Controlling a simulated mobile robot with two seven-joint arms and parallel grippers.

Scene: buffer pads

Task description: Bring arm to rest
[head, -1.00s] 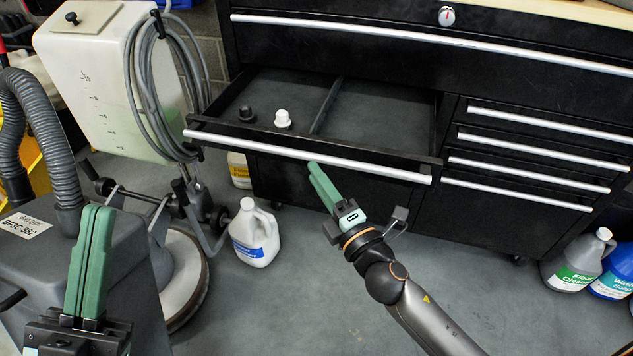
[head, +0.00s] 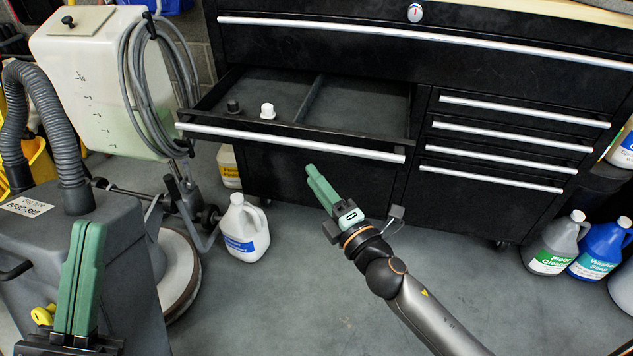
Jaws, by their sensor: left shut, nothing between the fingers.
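My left gripper (head: 88,228) stands upright at the lower left, in front of the grey machine. Its green fingers are pressed together with nothing between them. My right gripper (head: 310,170) is at the centre, pointing up and left, below the open drawer's silver handle. Its green fingers lie side by side and look shut, with nothing seen in them. My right arm (head: 420,310) reaches in from the bottom right. The open drawer (head: 365,115) holds a dark cap (head: 233,107) and a white cap (head: 267,110) in its left compartment.
A black tool cabinet (head: 470,210) fills the back. A white jug (head: 245,228) stands on the floor left of my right gripper. A floor machine (head: 100,85) and grey vacuum (head: 110,250) are at left. Cleaner bottles (head: 557,243) stand at right. Floor between is clear.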

